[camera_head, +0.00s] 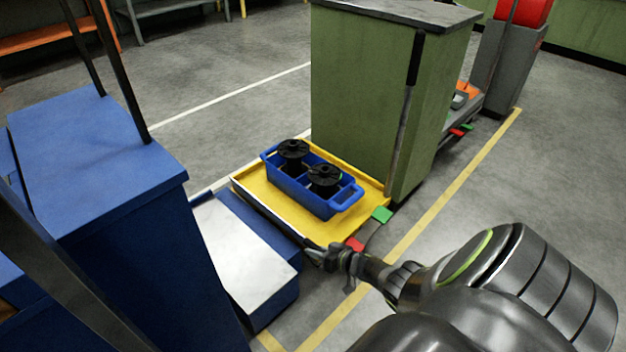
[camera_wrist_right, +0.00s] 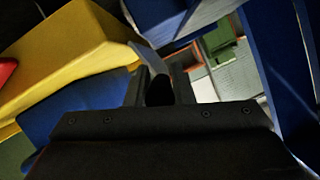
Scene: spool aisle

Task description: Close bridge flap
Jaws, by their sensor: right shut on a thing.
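A pale metal plate (camera_head: 240,252), which looks like the bridge flap, lies about flat on a low blue block beside the yellow platform (camera_head: 318,229). My right gripper (camera_head: 330,258) is low at the platform's near corner, close to the plate's right side. In the right wrist view, its two fingers are shut on a small dark knob-like piece (camera_wrist_right: 158,92). I cannot tell whether this piece belongs to the flap. Yellow (camera_wrist_right: 75,50) and blue surfaces lie around the fingers there. My left gripper is not in view.
A blue tote (camera_head: 315,187) with two black spools stands on the yellow platform. A tall blue cabinet (camera_head: 110,190) stands at left and a green cabinet (camera_head: 365,95) behind. Red (camera_head: 355,243) and green (camera_head: 382,214) tabs edge the platform.

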